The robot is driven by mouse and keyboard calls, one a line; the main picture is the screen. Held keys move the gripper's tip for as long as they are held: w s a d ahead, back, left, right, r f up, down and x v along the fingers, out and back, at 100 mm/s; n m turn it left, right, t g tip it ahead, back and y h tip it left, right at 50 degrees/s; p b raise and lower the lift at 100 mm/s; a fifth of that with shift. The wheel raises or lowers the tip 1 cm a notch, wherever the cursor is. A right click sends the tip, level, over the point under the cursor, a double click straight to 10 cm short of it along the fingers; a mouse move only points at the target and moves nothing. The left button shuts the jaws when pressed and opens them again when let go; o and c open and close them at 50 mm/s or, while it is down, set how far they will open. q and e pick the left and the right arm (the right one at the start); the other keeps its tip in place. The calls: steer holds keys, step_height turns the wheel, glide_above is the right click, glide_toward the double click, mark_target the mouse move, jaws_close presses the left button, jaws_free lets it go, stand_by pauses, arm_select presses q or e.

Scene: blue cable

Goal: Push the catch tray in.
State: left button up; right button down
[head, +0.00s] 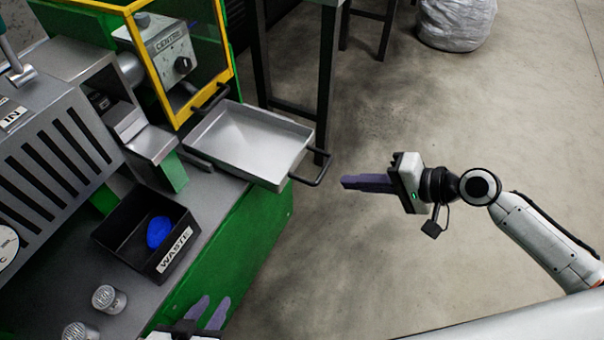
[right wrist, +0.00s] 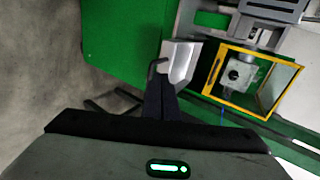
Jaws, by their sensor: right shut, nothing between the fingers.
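The catch tray (head: 246,142) is a shallow metal tray with a dark loop handle (head: 318,168) at its right end. It sticks out from the green machine, past the bench edge, below the yellow-framed guard. My right gripper (head: 344,183) is shut and empty, its fingers pointing left at the handle with a small gap between them in the head view. In the right wrist view the tray (right wrist: 180,62) shows just beyond the fingertips, partly hidden by them. My left gripper (head: 212,312) is at the bottom edge of the head view, its two fingers apart, over the bench's front edge.
A black WASTE bin (head: 150,235) holding a blue item (head: 159,232) stands on the bench. Glass jars (head: 108,298) stand near the front left. A dark-legged table (head: 325,80) stands behind the tray. The floor around my right arm is clear.

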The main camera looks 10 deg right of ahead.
glide_toward(289, 169)
steer(key=f, duration=0.2)
steer(key=w+a+f, duration=0.1)
steer(key=shift+f+b, duration=0.2)
steer(key=shift+b, duration=0.1)
steer(key=shift+w+a+r, duration=0.1)
steer(key=shift+w+a, duration=0.6)
steer(key=shift+a, duration=0.3)
steer(key=shift+w+a, duration=0.35)
steer(key=shift+a, duration=0.15)
